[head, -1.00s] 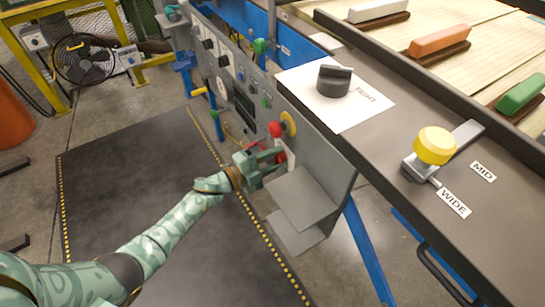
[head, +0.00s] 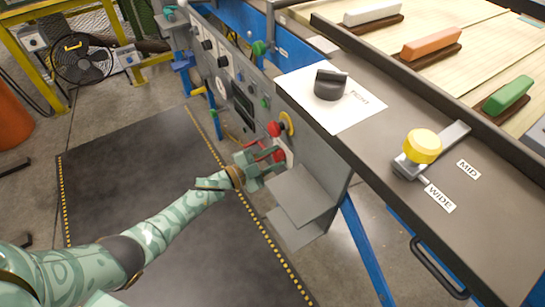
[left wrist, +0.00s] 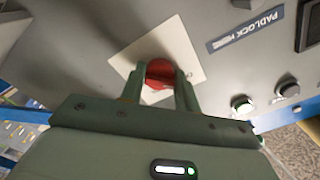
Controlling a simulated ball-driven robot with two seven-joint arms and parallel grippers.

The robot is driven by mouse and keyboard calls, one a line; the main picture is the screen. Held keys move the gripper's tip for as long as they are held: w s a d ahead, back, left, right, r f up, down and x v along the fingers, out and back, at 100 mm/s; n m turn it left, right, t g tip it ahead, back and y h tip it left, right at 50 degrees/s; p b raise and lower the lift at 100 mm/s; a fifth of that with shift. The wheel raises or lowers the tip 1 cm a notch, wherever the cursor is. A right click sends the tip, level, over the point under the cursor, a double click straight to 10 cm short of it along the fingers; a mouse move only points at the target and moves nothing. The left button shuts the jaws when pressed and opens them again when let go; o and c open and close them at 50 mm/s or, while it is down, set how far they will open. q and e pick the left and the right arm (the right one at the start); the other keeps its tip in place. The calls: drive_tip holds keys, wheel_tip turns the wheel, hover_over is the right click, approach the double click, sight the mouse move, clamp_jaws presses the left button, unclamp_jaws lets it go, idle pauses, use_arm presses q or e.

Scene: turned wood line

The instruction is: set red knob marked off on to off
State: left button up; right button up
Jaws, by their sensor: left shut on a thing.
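The red knob (left wrist: 160,73) sits on a white plate (left wrist: 185,45) on the grey panel in the left wrist view. My left gripper (left wrist: 160,82) is shut on it, with one green finger on each side. In the head view the left gripper (head: 270,158) reaches the panel's lower right end, and a bit of the red knob (head: 279,156) shows between the fingers. The knob's marks and pointer are hidden or too small to read. My right gripper is not in view.
Just above the gripper is a red mushroom button (head: 274,128) beside a yellow ring (head: 288,122). A grey shelf bracket (head: 300,193) sticks out just below. A padlock label (left wrist: 245,30) and lit buttons lie right of the knob in the wrist view.

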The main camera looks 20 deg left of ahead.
use_arm(q)
drive_tip(key=shift+f, duration=0.15)
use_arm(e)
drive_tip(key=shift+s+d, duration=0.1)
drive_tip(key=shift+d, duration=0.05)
use_arm(q)
drive_tip(key=o, duration=0.8)
drive_tip(key=shift+o, duration=0.9)
drive_tip(key=p+v, duration=0.3)
drive_tip(key=v, duration=1.3)
drive_tip(key=shift+s+a+p, duration=0.2)
drive_tip(key=shift+p, duration=0.1)
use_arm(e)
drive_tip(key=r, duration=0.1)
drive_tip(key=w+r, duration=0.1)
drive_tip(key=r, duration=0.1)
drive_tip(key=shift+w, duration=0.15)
